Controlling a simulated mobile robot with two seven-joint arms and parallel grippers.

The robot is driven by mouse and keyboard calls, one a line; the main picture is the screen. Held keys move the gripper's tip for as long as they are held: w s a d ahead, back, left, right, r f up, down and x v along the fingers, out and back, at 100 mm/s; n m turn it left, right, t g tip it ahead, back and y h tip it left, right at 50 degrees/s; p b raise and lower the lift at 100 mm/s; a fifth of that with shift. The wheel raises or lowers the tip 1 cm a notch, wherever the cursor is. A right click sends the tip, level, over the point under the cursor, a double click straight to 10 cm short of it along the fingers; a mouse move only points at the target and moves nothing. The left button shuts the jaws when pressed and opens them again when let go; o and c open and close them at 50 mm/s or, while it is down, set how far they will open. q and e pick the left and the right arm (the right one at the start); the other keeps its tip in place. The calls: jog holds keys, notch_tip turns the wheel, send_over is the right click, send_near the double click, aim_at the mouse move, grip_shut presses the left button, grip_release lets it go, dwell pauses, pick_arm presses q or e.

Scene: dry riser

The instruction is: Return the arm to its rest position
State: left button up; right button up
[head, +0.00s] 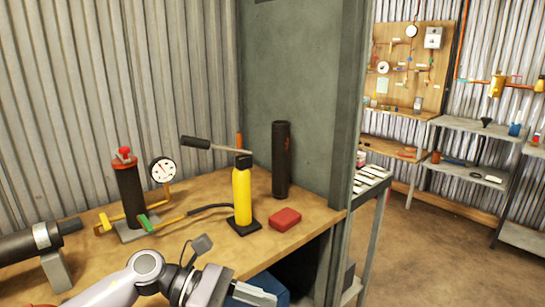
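My white and grey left arm comes in from the left along the bottom edge, in front of the wooden workbench (105,219). Its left gripper (255,293) points right, low in the head view near the bench's front edge. Its fingertips are hard to make out, so I cannot tell whether it is open or shut. I see nothing clearly held in it. My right arm and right gripper are not in view.
On the bench stand a yellow hand pump (243,195), a red block (285,219), a black cylinder (281,160), and a gauge (163,170) beside a red-topped dark cylinder (130,190). A green post (352,110) rises at the right end. Floor (430,250) is open beyond.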

pick_arm(q)
jog(key=a+f+m+t+y, duration=0.4)
jog(key=m+t, duration=0.5)
jog(key=m, duration=0.8)
jog(key=a+f+m+t+y, duration=0.1)
jog(key=a+f+m+t, duration=0.35)
jog(key=m+t, duration=0.9)
jog(key=s+a+f+n+g+y, duration=0.3)
jog(key=s+a+f+n+g, duration=0.1)
jog(key=s+f, duration=0.3)
jog(key=s+a+f+n+g+y, duration=0.4)
jog(key=s+a+f+n+g, duration=0.1)
jog(key=f, duration=0.5)
jog(key=s+n+g, duration=0.1)
jog(key=s+n, duration=0.1)
jog(key=shift+s, duration=0.3)
jog(key=shift+a+n, duration=0.1)
jog(key=shift+n, duration=0.15)
